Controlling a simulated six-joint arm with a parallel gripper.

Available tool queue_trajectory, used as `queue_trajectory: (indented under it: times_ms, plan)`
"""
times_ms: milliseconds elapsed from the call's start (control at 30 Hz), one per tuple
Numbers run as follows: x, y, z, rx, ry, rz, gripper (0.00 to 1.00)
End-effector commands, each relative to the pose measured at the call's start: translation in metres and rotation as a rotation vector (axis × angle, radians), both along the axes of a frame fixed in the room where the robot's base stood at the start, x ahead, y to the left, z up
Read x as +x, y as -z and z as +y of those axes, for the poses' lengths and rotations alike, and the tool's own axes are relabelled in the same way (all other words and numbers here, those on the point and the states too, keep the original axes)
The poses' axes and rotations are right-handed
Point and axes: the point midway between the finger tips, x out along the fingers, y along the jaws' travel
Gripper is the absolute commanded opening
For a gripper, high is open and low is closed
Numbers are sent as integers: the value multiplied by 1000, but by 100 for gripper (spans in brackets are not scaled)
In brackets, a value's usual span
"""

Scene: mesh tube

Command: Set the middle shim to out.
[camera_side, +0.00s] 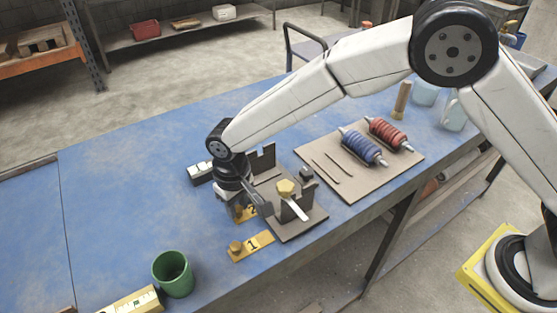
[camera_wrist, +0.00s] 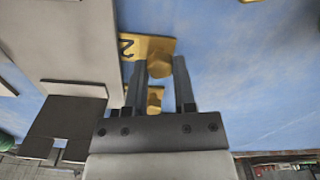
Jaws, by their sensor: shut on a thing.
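The middle shim, a gold plate marked 2 (camera_side: 247,213), lies at the left side of the brown notched fixture (camera_side: 291,232). It also shows in the wrist view (camera_wrist: 130,47) with its knob (camera_wrist: 160,67) between my fingers. My gripper (camera_side: 236,208) points down over this shim and is shut on the knob; the arm hides part of the plate in the side view. Shim 1 (camera_side: 256,244), with a round knob, lies flat nearer the camera, apart from shim 2. Another gold piece with a knob (camera_wrist: 155,97) shows partly between my fingers in the wrist view.
A yellow hex knob (camera_side: 285,187) and a pale strip (camera_side: 295,209) are on the fixture. A green cup (camera_side: 173,273) stands at the front. A board with blue (camera_side: 361,147) and red (camera_side: 388,134) coils lies to the right. The blue table's left side is clear.

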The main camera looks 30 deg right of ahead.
Motion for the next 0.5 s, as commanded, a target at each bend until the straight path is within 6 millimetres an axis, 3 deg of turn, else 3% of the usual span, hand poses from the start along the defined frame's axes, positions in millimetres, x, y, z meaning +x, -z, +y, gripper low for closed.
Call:
queue_trajectory:
  times_ms: [267,500]
  plan:
    - [0,0,2,0,0,0,0]
    - [1,0,25,1,-3,0,0]
